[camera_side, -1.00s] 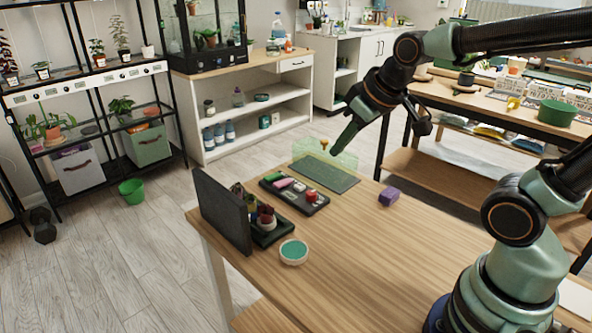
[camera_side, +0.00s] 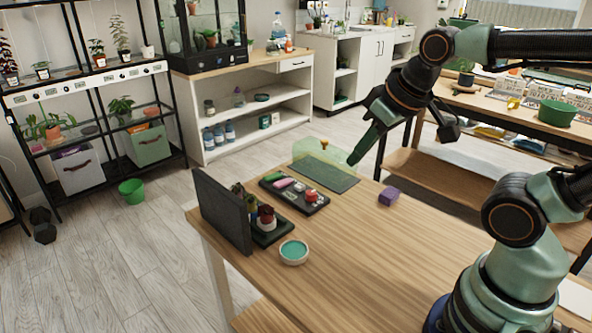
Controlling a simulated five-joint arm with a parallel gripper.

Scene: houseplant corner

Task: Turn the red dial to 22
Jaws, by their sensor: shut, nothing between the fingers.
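The red dial (camera_side: 311,195) sits at the right end of a black panel (camera_side: 318,206) on the wooden table. A pink piece (camera_side: 284,183) and other small controls lie on the same panel, to the left of the dial. The dial's markings are too small to read. My gripper (camera_side: 352,162) is shut and empty. It hangs above the table, up and to the right of the dial and apart from it, by the right side of a clear green cover.
The see-through green cover (camera_side: 308,153) stands at the back of a dark mat (camera_side: 326,177). A purple block (camera_side: 389,196) lies to the right. A dark upright board (camera_side: 222,209), small potted plants and a teal-filled dish (camera_side: 293,252) stand at the left. The table's right front is clear.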

